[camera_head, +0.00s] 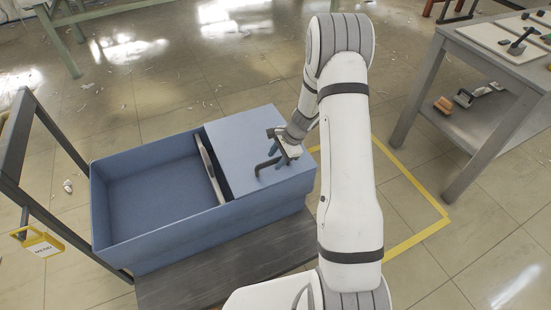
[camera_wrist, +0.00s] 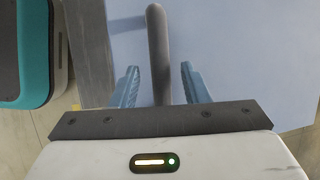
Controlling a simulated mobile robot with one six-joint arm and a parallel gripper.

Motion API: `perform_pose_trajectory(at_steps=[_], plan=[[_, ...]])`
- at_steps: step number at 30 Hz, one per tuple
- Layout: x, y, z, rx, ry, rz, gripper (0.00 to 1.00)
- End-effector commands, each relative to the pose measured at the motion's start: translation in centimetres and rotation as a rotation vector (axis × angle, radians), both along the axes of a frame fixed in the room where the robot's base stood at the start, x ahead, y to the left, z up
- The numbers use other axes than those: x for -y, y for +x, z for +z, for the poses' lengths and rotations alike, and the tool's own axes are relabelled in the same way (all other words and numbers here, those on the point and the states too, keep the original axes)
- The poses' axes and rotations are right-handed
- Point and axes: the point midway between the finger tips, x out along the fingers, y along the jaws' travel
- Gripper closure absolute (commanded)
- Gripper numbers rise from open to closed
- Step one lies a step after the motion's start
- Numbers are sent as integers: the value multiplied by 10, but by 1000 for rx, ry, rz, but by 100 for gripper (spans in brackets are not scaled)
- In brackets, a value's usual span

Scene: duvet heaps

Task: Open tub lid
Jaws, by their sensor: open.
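The blue tub (camera_head: 170,235) sits on a dark cart, its left part uncovered and looking empty. A blue lid (camera_head: 240,127) covers its right part; it also shows in the wrist view (camera_wrist: 240,60). A dark bar handle (camera_head: 265,168) stands on the lid, and in the wrist view the handle (camera_wrist: 159,40) runs between my two blue fingers. My gripper (camera_head: 278,158) is open at the handle. A gap shows on each side of the bar in the wrist view. My arm hides part of the lid's right side.
The cart's dark deck (camera_head: 225,265) extends in front of the tub, and its frame (camera_head: 60,130) rises at left with a yellow tag (camera_head: 40,244). A grey table (camera_head: 490,50) with tools stands at right. Yellow tape (camera_head: 415,238) marks the floor; open floor lies behind the tub.

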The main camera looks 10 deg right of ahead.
Motion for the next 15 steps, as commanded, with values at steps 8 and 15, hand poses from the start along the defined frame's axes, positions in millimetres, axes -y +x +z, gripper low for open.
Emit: perform_pose_trajectory(at_steps=[8,15], plan=[[0,0,0,0,0,0,63],[0,0,0,0,0,-1,82]])
